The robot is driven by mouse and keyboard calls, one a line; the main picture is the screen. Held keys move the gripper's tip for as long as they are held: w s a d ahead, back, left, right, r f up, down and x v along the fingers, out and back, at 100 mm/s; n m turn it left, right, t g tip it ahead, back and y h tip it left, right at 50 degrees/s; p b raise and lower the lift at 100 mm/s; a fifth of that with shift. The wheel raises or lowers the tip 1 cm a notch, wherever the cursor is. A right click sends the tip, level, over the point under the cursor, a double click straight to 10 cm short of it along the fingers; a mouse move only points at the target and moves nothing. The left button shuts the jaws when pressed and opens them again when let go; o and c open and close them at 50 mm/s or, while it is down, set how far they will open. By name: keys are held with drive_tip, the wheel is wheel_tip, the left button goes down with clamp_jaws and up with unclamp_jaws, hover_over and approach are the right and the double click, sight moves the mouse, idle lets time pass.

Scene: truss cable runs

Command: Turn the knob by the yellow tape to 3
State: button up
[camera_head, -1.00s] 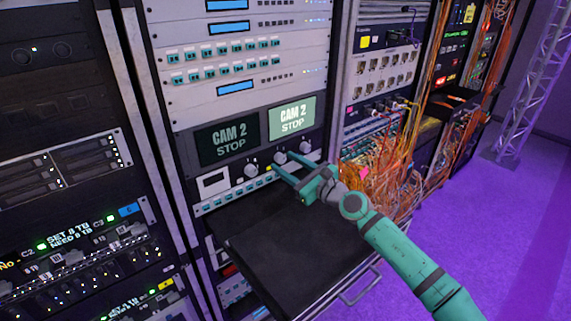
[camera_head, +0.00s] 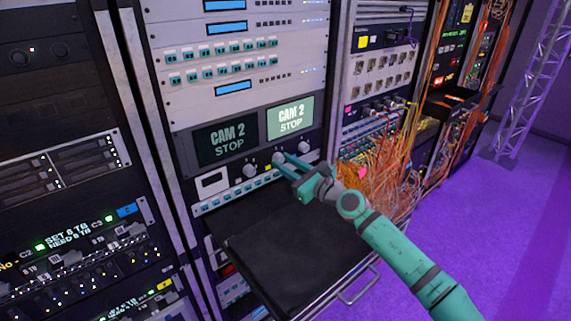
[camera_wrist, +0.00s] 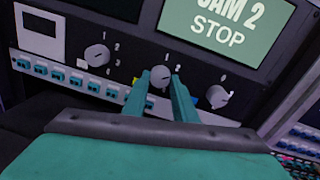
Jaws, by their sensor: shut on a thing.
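The middle knob (camera_wrist: 159,77) of a row of three is pale grey and sits on a dark panel. A bit of yellow tape (camera_wrist: 135,81) shows at its lower left, partly behind a finger. The tape also shows in the head view (camera_head: 268,167). My gripper (camera_wrist: 161,82) has its two teal fingers on either side of this knob, shut on it. In the head view my gripper (camera_head: 281,157) reaches the panel at the same knob. A 2 shows right of the knob; fingers hide other marks, and its exact setting is unclear.
A left knob (camera_wrist: 97,56) and a right knob (camera_wrist: 218,96) flank it closely. Two CAM 2 STOP screens, the right one lit (camera_head: 290,118), sit above. A black drawer shelf (camera_head: 290,235) juts out below my arm. Orange cables (camera_head: 375,180) hang at the right.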

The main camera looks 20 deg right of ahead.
drive_tip(key=m, duration=0.4)
drive_tip(key=shift+a+m, duration=0.1)
drive_tip(key=shift+m, duration=0.3)
drive_tip(key=shift+m+t, duration=0.3)
drive_tip(key=shift+m, duration=1.9)
drive_tip(key=o, duration=1)
drive_tip(key=shift+a, duration=0.1)
drive_tip(key=shift+o, duration=0.2)
drive_tip(key=v, duration=1)
drive_tip(key=shift+s+d, duration=0.2)
drive_tip(key=shift+s, duration=0.1)
drive_tip(key=shift+s, duration=0.1)
